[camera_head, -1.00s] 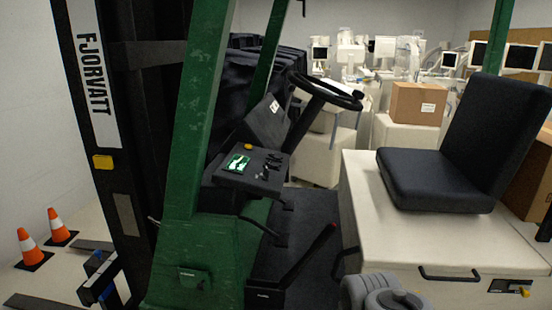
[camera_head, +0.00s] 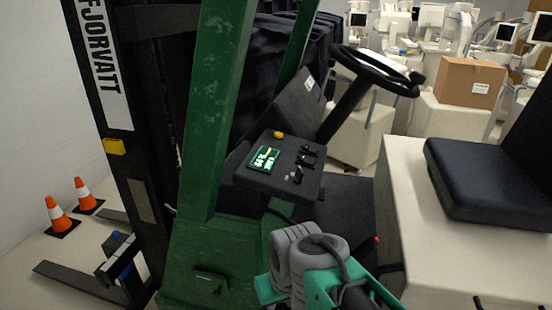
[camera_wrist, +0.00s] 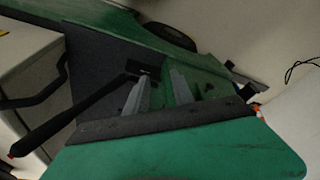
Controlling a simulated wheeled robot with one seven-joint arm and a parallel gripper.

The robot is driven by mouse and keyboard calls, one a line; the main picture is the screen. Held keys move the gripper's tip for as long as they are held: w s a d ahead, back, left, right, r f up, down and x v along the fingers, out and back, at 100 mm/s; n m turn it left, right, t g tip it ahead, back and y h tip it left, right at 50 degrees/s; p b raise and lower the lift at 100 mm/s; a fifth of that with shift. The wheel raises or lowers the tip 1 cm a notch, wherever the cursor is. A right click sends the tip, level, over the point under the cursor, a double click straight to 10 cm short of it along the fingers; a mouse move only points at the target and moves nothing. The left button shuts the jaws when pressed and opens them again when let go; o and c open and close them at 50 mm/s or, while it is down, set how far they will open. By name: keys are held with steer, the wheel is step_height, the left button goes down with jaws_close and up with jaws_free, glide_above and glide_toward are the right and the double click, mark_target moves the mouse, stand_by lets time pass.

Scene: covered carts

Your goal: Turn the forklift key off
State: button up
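The green forklift (camera_head: 215,125) stands at the centre of the head view. Its dark control panel (camera_head: 258,185) has a lit green display (camera_head: 265,158), a yellow button (camera_head: 278,134) and small black levers (camera_head: 309,154). A small silvery piece (camera_head: 296,174) at the panel's front right looks like the key; its turn position is too small to tell. My grey and green arm is low in the head view, below the panel; its fingertips are not clear there. In the wrist view my gripper (camera_wrist: 160,88) has its two grey fingers apart, with nothing between them.
A steering wheel (camera_head: 378,70) rises behind the panel. The seat (camera_head: 485,180) is on the right, on a pale body. A red-tipped lever (camera_wrist: 75,118) crosses the wrist view's left. Traffic cones (camera_head: 60,215) and the forks (camera_head: 80,283) are at left.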

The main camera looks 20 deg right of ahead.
step_height(320, 180, up, 4)
steer(key=p, duration=0.3)
steer(key=m+t+y+p, duration=0.1)
steer(key=t+y+p, duration=0.1)
glide_toward(301, 170)
steer(key=x, duration=0.2)
steer(key=b+x, duration=0.5)
steer(key=x, duration=0.2)
steer(key=shift+f, duration=0.3)
steer(key=shift+c, duration=0.2)
jaws_close()
